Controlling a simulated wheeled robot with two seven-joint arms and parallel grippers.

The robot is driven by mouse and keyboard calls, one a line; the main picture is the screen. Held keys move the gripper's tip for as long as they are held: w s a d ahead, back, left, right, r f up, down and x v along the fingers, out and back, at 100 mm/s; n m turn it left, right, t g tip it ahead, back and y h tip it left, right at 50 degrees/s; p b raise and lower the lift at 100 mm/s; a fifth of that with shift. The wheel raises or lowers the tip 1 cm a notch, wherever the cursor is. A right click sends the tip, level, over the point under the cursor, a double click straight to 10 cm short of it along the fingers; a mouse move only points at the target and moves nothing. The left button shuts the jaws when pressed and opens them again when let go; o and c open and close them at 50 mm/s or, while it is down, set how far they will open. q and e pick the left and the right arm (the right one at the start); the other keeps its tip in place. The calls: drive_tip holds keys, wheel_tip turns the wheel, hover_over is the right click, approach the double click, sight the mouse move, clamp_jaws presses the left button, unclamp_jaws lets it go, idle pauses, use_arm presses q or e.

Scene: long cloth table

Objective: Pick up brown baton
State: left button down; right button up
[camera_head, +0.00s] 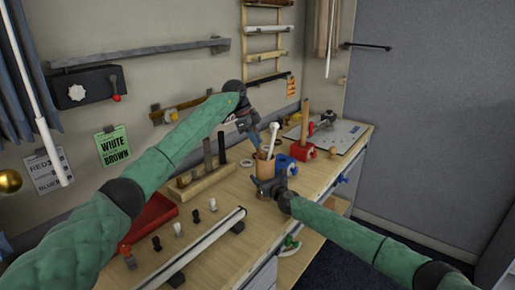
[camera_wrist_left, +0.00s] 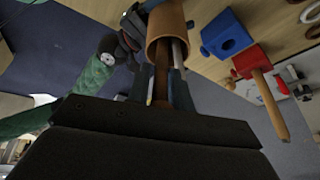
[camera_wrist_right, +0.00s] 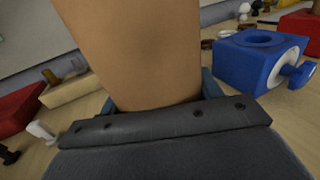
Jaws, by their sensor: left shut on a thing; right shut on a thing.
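A tan wooden cup (camera_head: 265,168) stands near the table's front edge, and its round rim (camera_wrist_left: 164,20) shows in the left wrist view. My right gripper (camera_head: 268,186) is shut on the cup's side, and the cup's wall (camera_wrist_right: 135,50) fills the middle of the right wrist view. A brown baton (camera_wrist_left: 161,80) stands in the cup, its lower part inside. My left gripper (camera_wrist_left: 166,92) is above the cup with its fingers shut on the brown baton. A pale baton (camera_head: 271,139) with a round white tip also leans in the cup.
Blue block (camera_head: 284,164) and red block (camera_head: 302,150) with an upright wooden stick (camera_head: 305,122) stand just right of the cup. A wooden rack (camera_head: 205,180) with dark pegs, a red tray (camera_head: 152,217) and a long white rail (camera_head: 195,247) lie left.

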use_arm(q)
wheel_tip(320, 180, up, 28)
idle(0.4)
drive_tip(key=shift+f, duration=0.1)
use_arm(e)
drive_tip(key=o, duration=1.1)
drive_tip(key=shift+d, duration=0.1)
